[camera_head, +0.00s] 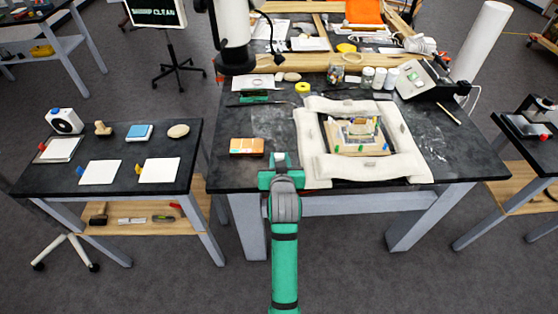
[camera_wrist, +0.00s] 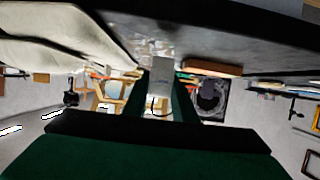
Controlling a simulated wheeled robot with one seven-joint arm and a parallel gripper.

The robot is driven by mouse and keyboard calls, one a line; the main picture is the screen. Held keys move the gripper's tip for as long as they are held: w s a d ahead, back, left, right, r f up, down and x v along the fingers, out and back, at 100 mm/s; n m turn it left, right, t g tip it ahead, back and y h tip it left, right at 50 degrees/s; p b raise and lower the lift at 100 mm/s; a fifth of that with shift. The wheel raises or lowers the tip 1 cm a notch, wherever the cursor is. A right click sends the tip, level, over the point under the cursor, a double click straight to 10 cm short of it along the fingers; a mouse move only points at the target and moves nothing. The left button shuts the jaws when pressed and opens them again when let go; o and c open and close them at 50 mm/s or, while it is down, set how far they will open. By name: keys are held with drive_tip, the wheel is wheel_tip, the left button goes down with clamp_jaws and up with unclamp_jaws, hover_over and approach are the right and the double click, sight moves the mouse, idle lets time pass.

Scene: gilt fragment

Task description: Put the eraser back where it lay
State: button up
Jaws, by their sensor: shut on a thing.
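My gripper (camera_head: 280,168) is at the front edge of the black table, between an orange box and a padded white frame. It is shut on a small whitish block, which I take to be the eraser (camera_wrist: 162,73). In the wrist view the block stands out between the two dark green fingers. In the head view only a small pale bit of it shows at the fingertips. I cannot tell whether the block touches the table top.
The orange box (camera_head: 246,146) lies just left of my gripper. The padded white frame (camera_head: 312,150) around a gilt fragment (camera_head: 355,136) is close on the right. Jars, a yellow tape roll (camera_head: 303,88) and tools stand farther back. A side table (camera_head: 60,185) with white pads is at left.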

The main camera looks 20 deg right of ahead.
drive_tip(key=shift+s+f, duration=0.25)
drive_tip(key=shift+f, duration=0.55)
drive_tip(key=shift+f, duration=0.1)
drive_tip(key=o, duration=1)
drive_tip(key=shift+f, duration=0.1)
drive_tip(key=shift+o, duration=0.2)
